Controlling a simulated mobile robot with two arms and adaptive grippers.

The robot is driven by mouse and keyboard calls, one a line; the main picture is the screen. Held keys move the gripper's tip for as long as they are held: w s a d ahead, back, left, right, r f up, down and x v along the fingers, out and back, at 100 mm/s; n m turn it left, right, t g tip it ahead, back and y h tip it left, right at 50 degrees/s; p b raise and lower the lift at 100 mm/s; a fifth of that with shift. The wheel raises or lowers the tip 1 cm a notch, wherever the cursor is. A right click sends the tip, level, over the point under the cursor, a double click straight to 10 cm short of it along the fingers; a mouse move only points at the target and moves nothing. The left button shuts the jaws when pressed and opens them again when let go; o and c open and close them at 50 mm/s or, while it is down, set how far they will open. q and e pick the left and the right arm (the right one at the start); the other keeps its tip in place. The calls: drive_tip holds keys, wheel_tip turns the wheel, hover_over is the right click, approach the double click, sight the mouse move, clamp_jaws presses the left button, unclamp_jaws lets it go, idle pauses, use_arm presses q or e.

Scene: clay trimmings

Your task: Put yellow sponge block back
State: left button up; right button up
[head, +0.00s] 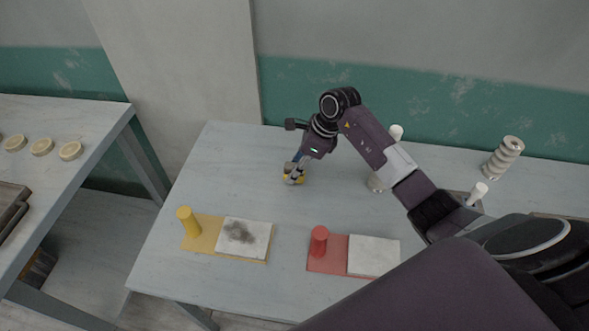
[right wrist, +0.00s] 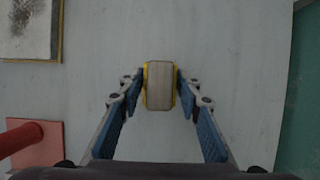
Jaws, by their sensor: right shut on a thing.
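The yellow sponge block (head: 288,179) is at the far middle of the table, mostly covered by my right gripper (head: 294,173) in the head view. In the right wrist view, the block (right wrist: 160,86) shows a grey-brown face with yellow edges. The fingers of my right gripper (right wrist: 161,88) are shut on its two sides. I cannot tell whether the block touches the table. A yellow mat (head: 200,241) lies nearer, with a yellow cylinder (head: 187,221) and a smudged white tile (head: 243,238) on it. My left gripper is out of view.
A red mat (head: 325,263) with a red cylinder (head: 319,241) and a clean white tile (head: 373,256) lies to the right. A ribbed pale stack (head: 503,157) and a white-topped piece (head: 478,192) stand at right. The table's left part (head: 225,165) is bare.

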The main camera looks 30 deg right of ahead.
drive_tip(key=shift+f, duration=0.55)
drive_tip(key=shift+f, duration=0.2)
drive_tip(key=o, duration=1.1)
drive_tip(key=shift+r, duration=0.15)
